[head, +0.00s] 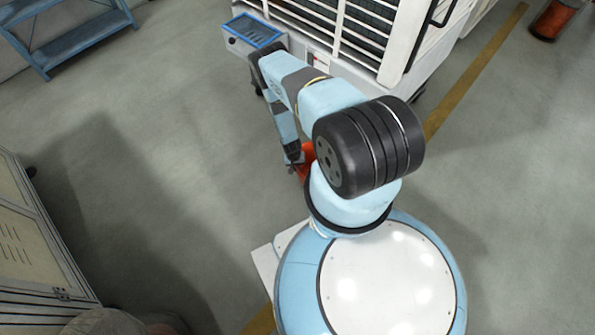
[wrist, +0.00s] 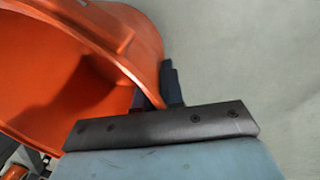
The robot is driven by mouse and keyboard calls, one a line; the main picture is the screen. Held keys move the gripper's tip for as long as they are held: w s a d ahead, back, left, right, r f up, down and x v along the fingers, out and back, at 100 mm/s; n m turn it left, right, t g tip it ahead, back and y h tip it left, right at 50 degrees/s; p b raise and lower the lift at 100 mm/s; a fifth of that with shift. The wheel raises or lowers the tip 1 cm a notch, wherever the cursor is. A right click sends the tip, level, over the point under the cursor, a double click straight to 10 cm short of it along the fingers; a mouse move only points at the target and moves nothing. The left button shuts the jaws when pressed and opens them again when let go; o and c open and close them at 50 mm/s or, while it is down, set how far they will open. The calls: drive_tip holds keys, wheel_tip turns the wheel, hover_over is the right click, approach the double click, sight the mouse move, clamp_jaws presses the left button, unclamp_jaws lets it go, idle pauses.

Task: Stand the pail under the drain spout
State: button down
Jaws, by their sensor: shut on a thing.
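An orange pail (wrist: 150,45) fills the left of the wrist view, its open mouth facing the camera and its inside in shadow. My gripper (wrist: 157,95) is shut on the pail's rim, one finger inside the wall and one outside. In the head view, a small part of the orange pail (head: 306,158) shows beside my gripper (head: 292,160), mostly hidden behind my arm. I cannot tell from these views whether the pail touches the floor. I cannot make out a drain spout in either view.
A white slatted machine (head: 340,40) with a blue-rimmed box (head: 253,32) stands at the top. A blue shelf (head: 75,45) is at the upper left, a cabinet (head: 35,250) at the lower left. An orange-red container (head: 552,20) is at the top right. Floor between is clear.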

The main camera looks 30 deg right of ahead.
drive_tip(key=shift+s+f, duration=0.15)
drive_tip(key=shift+f, duration=1.55)
drive_tip(key=c, duration=1.3)
unclamp_jaws()
drive_tip(key=shift+o, duration=0.2)
wheel_tip(320, 180, up, 12)
drive_tip(key=a, duration=0.1)
drive_tip(key=shift+w+a, duration=0.2)
drive_tip(key=shift+w, duration=0.1)
